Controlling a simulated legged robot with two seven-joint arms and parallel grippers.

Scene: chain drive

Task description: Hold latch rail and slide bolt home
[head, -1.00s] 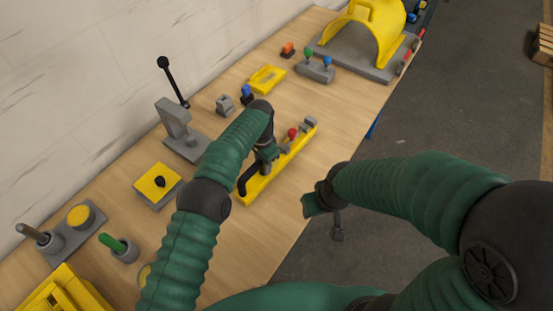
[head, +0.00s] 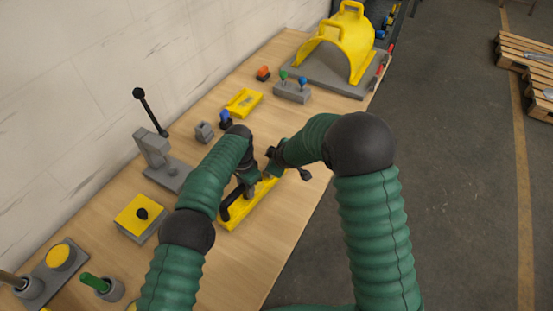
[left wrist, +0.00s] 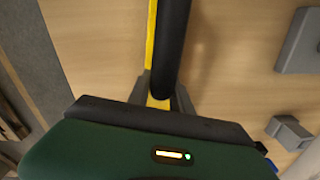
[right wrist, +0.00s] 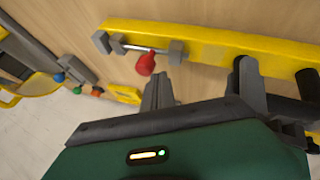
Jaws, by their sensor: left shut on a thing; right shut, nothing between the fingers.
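The yellow latch rail (head: 240,211) lies on the bench, with a black handle (right wrist: 307,84) at one end. My left gripper (head: 247,183) is shut on this handle; in the left wrist view the fingers (left wrist: 161,90) close around the black bar (left wrist: 172,45). In the right wrist view the rail (right wrist: 215,42) carries a thin silver bolt (right wrist: 133,48) between grey brackets (right wrist: 176,52), with a red knob (right wrist: 146,64) hanging from it. My right gripper (right wrist: 158,82) is shut and empty, just beside the knob, apparently not touching it. In the head view my right gripper (head: 275,168) hides the bolt end.
A grey lever stand (head: 158,155) is to the left. The bench front edge is close to the right of the rail.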

